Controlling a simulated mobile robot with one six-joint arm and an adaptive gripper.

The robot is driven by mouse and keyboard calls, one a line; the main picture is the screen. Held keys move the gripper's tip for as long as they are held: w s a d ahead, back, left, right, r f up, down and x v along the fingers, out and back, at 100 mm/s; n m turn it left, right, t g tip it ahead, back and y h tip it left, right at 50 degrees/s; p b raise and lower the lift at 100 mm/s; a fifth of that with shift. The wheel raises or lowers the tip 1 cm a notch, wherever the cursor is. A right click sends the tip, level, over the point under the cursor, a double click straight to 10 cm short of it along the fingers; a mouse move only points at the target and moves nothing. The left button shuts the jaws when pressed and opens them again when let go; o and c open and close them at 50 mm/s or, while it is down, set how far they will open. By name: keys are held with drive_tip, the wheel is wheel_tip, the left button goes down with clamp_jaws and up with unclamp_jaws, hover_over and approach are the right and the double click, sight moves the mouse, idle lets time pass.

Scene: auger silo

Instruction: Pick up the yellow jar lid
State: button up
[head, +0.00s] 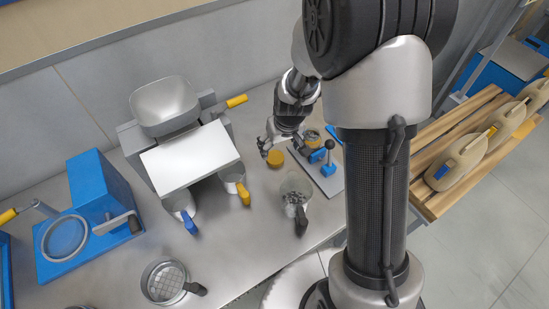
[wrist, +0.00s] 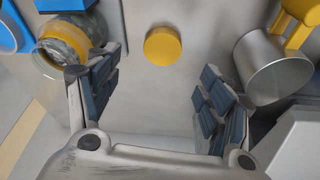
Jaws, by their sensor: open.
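The yellow jar lid (head: 275,158) is a flat round disc lying on the steel counter. In the wrist view the lid (wrist: 163,46) lies ahead of the fingers, a little left of the middle of the gap. My gripper (wrist: 158,85) is open and empty, with its two dark padded fingers spread wide. In the head view my gripper (head: 272,145) hangs just behind and above the lid, and they look apart. The exact height over the counter is hard to tell.
A metal cup with a yellow handle (wrist: 275,65) stands by the right finger. A clear jug with a dark handle (head: 296,190) stands in front. A blue-levered fixture (head: 326,172) is at right.

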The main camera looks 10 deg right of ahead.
sight(275, 157)
drive_tip(key=b+x, duration=0.1)
drive_tip(key=x, duration=0.3)
drive_tip(key=b+x, duration=0.1)
drive_tip(key=x, duration=0.3)
drive_tip(key=shift+a+f, duration=0.2)
drive_tip(key=shift+f, duration=0.05)
drive_tip(key=shift+c, duration=0.4)
drive_tip(key=c, duration=0.8)
